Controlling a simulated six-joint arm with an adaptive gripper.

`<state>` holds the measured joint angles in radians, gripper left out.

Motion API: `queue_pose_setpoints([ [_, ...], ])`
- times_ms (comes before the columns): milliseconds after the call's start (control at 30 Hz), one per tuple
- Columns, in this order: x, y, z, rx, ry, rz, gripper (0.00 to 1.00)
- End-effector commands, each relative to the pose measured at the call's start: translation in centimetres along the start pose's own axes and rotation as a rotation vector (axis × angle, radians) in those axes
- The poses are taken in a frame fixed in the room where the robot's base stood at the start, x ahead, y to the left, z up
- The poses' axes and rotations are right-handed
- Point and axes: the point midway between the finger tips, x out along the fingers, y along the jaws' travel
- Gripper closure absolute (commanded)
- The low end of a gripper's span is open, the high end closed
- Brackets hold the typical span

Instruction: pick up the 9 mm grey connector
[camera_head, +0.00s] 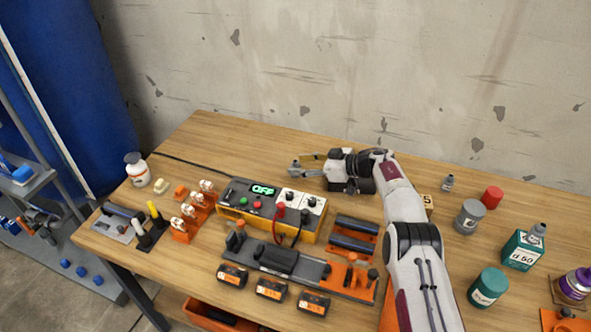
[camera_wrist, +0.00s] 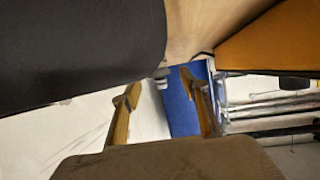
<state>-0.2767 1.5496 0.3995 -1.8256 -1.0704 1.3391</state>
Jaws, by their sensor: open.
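My gripper (camera_head: 298,164) is open, low over the table behind the meter box. In the wrist view its two fingers (camera_wrist: 160,88) stand apart. A small grey piece (camera_wrist: 162,73) shows just beyond and between the fingertips; it may be the grey connector, but it is too small to tell its size or kind. It does not look held. In the head view I cannot pick out the connector with certainty, as the gripper and arm cover part of that area.
The yellow meter box (camera_head: 272,207) stands just in front of my gripper. Orange clip stands (camera_head: 181,230) are to its left, a tool rack (camera_head: 275,262) in front. Cans and bottles, including a grey can (camera_head: 469,217), stand at right. The table behind my gripper is clear.

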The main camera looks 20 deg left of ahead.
Motion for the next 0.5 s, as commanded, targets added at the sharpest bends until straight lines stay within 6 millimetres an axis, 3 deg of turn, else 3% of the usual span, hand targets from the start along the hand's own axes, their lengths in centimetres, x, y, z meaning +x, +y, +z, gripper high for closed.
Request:
queue_pose_setpoints([
  [400, 0.0, -0.01, -0.01, 0.0, 0.0, 0.0, 0.56],
  [433, 0.01, -0.01, -0.01, 0.0, 0.0, 0.0, 0.58],
  [500, 0.0, -0.01, -0.01, 0.0, 0.0, 0.0, 0.76],
])
